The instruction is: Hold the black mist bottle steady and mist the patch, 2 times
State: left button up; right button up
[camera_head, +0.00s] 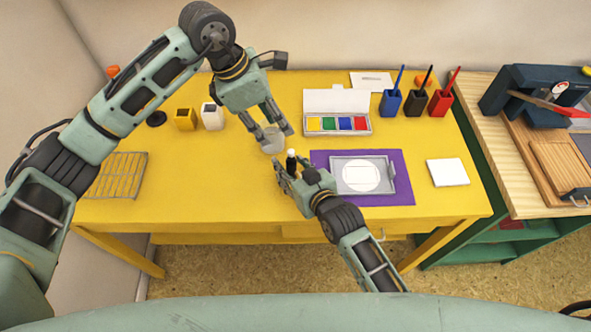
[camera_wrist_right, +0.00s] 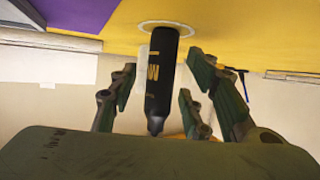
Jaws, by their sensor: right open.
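The black mist bottle (camera_head: 291,158) stands upright with a pale tip. In the right wrist view the bottle (camera_wrist_right: 160,75) has gold lettering and stands on a white round disc (camera_wrist_right: 182,27). My right gripper (camera_head: 287,174) is open; its fingers (camera_wrist_right: 165,100) are on either side of the bottle with gaps. My left gripper (camera_head: 277,131) has its fingers spread, by a pale grey round object (camera_head: 272,144) behind the bottle; contact is unclear. Right of the bottle, a grey tray (camera_head: 391,184) on a purple mat (camera_head: 402,198) holds a white round patch (camera_head: 362,175).
A paint-coloured inkpad box (camera_head: 338,103) and blue, black and red holders (camera_head: 391,103) stand at the back. A white pad (camera_head: 447,172) lies right.

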jog(key=shift+c, duration=0.5)
grip_shut()
pick_arm(q)
grip_shut()
dwell(1.1)
